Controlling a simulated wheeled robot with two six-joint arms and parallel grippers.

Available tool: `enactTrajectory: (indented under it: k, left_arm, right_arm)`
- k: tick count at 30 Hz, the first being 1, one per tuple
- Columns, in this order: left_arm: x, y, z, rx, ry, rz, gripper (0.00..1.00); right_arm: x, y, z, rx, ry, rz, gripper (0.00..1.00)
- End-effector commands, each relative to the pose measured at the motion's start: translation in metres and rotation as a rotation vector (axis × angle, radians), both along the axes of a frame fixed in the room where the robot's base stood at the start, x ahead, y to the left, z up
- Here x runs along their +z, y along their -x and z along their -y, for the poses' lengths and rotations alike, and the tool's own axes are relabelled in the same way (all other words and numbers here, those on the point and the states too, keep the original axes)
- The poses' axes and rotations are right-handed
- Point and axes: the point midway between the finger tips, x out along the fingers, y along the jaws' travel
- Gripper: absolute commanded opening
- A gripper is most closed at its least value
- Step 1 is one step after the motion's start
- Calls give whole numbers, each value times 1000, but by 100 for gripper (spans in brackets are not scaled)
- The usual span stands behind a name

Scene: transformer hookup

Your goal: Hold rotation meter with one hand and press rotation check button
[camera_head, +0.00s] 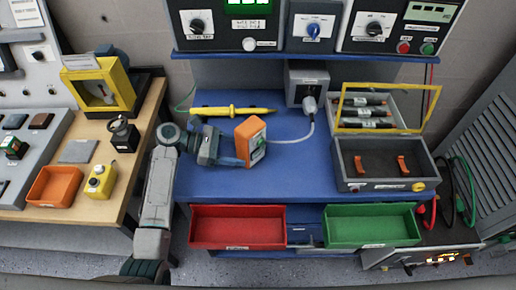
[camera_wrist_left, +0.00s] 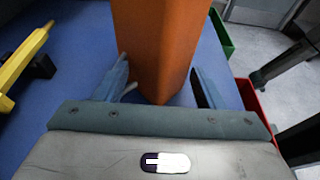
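The orange rotation meter (camera_head: 251,140) stands at the middle of the blue bench, its pale face with a green mark turned right. A grey cable runs from near it to a plug on a grey box. My left gripper (camera_head: 238,149) reaches in from the left with its fingers around the meter. The fingers' far parts and the check button cannot be made out. My right gripper is not in view.
A yellow probe (camera_head: 232,111) lies behind the meter. The grey box (camera_head: 307,80) stands behind right. An open case (camera_head: 385,183) with a yellow-framed lid is at right. Red (camera_head: 238,209) and green (camera_head: 372,208) bins are below the bench front.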

Motion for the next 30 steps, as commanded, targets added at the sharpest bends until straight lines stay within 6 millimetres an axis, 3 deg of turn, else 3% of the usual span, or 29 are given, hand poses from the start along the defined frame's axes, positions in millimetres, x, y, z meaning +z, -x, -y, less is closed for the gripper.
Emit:
enactTrajectory:
  k: [3,5,12,25,30]
  left_arm:
    - [-10,0,18,-1,3,2,62]
    - [-4,0,26,1,3,-2,62]
    - [-14,0,48,1,0,-2,62]
    - [-17,0,54,1,-1,0,62]
    - [-17,0,54,1,-1,0,28]
  right_arm:
    - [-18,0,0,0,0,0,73]
    - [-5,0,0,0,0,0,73]
    - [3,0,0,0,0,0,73]
    - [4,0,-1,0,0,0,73]
    - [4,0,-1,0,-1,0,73]
